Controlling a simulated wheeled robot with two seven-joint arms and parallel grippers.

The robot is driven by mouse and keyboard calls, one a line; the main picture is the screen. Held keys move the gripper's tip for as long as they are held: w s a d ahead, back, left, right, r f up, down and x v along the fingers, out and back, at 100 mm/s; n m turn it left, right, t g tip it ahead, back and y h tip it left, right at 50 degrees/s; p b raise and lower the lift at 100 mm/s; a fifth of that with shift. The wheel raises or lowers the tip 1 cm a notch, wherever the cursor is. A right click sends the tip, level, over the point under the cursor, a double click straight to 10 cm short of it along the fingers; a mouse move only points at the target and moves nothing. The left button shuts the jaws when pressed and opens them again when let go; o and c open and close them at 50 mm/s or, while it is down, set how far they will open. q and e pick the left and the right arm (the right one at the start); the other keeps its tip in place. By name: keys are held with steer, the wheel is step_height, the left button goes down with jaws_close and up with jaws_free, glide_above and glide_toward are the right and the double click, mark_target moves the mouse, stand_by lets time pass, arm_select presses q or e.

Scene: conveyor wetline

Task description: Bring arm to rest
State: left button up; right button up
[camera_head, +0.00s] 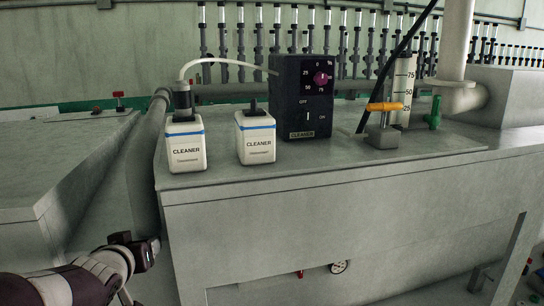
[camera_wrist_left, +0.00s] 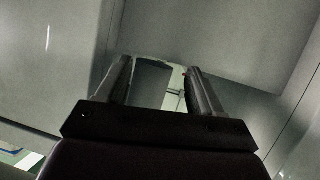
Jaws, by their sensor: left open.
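My left arm comes in at the lower left of the head view. Its gripper (camera_head: 150,248) is beside the front left corner of the grey bench, below the bench top and apart from the bottles. In the left wrist view the two dark fingers of the gripper (camera_wrist_left: 158,68) stand apart with nothing between them. Grey panel surfaces lie beyond the fingers. My right gripper is in neither view.
A grey bench (camera_head: 330,205) carries a cleaner bottle (camera_head: 186,146) with a hose, a second cleaner bottle (camera_head: 255,138), a black dosing box (camera_head: 303,100) and an orange-handled valve (camera_head: 384,107). Another grey surface (camera_head: 50,165) stands at left. A gauge (camera_head: 339,267) hangs below.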

arm_select(q)
steer(key=s+d+f+m+g, duration=0.1)
steer(key=s+d+f+g, duration=0.25)
steer(key=s+f, duration=0.35)
steer(key=s+d+f+m+g+h, duration=0.1)
steer(key=s+d+f+g, duration=0.1)
steer(key=s+f+g, duration=0.35)
steer(key=s+d+f+m+g, duration=0.1)
steer(key=s+d+f+g, duration=0.15)
steer(key=s+f, duration=0.5)
step_height(320, 180, down, 14)
steer(key=s+d+b, duration=0.1)
steer(key=s+b, duration=0.1)
steer(key=b, duration=1)
steer(key=shift+s+f+b, duration=0.15)
steer(key=shift+b, duration=0.2)
